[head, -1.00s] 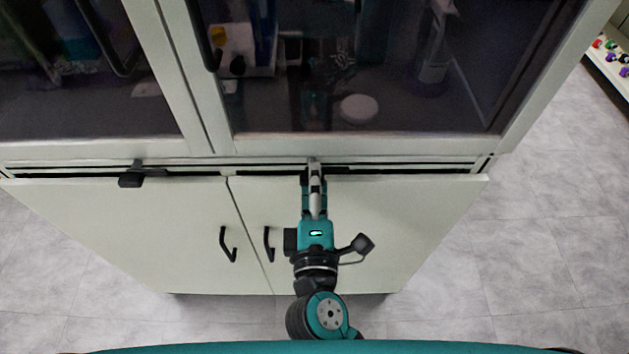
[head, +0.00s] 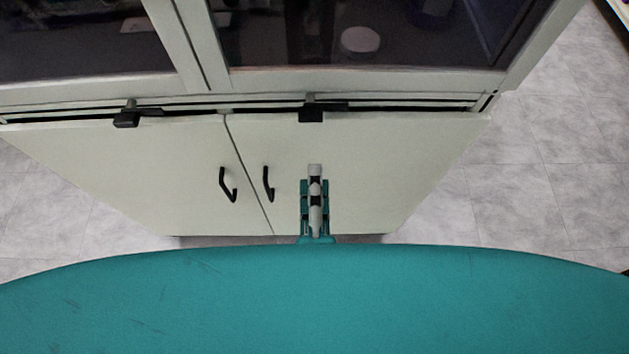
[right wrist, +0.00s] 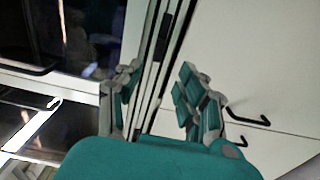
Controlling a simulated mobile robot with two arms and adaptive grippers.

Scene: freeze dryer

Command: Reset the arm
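My right gripper (head: 315,185) shows in the head view in front of the right lower cabinet door, seen edge-on. In the right wrist view its two teal-and-grey fingers (right wrist: 160,75) stand wide apart with nothing held between them. Its tips are clear of the black latch handle (head: 311,114) on the slot above that door. My left gripper is in neither view now. The rest of my right arm is hidden behind my teal body in the head view.
A pale cabinet has a left lower door (head: 130,170) and a right lower door (head: 400,160) with black pull handles (head: 228,185). Another latch handle (head: 127,117) is at the left. Dark glass doors (head: 400,35) are above. Grey floor (head: 550,170) lies open at the right.

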